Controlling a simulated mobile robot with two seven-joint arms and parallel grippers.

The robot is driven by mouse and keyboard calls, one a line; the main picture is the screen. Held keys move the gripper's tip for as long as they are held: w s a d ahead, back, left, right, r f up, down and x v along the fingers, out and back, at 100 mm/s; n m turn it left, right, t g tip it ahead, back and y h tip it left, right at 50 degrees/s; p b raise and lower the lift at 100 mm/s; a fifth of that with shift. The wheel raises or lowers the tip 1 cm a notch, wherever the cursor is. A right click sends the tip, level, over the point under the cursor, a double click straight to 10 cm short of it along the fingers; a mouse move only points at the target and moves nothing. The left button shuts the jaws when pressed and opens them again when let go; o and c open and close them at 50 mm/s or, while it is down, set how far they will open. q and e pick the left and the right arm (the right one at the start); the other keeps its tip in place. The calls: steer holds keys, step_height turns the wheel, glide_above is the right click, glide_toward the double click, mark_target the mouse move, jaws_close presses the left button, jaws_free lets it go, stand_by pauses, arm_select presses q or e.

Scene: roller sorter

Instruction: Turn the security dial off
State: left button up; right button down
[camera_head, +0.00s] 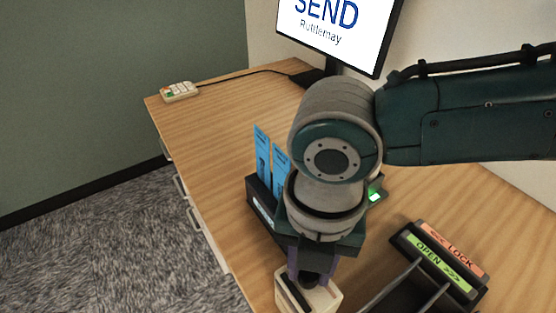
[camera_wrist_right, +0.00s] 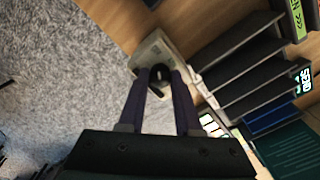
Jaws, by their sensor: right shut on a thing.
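The security dial is a cream box (camera_head: 331,297) with a dark knob (camera_wrist_right: 161,75), near the front edge of the wooden desk at the bottom of the head view. The box also shows in the right wrist view (camera_wrist_right: 150,48). My right gripper (camera_head: 308,275) points down at the dial, and its purple fingers are shut on the knob. In the right wrist view the fingertips (camera_wrist_right: 160,72) meet at the knob from both sides. The knob is partly hidden by the fingers. My left gripper is in neither view.
A dark rack (camera_head: 262,208) with blue cards (camera_head: 262,155) stands just behind my right gripper. A dark sorter with LOCK and OPEN labels (camera_head: 440,258) is on the right. A monitor (camera_head: 335,30) and a small keypad (camera_head: 180,91) are farther back.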

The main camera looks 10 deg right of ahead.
stand_by(0.5)
steer(key=c, duration=0.6)
jaws_free()
steer(key=shift+r, duration=0.1)
step_height(320, 180, up, 10)
steer(key=p, duration=0.1)
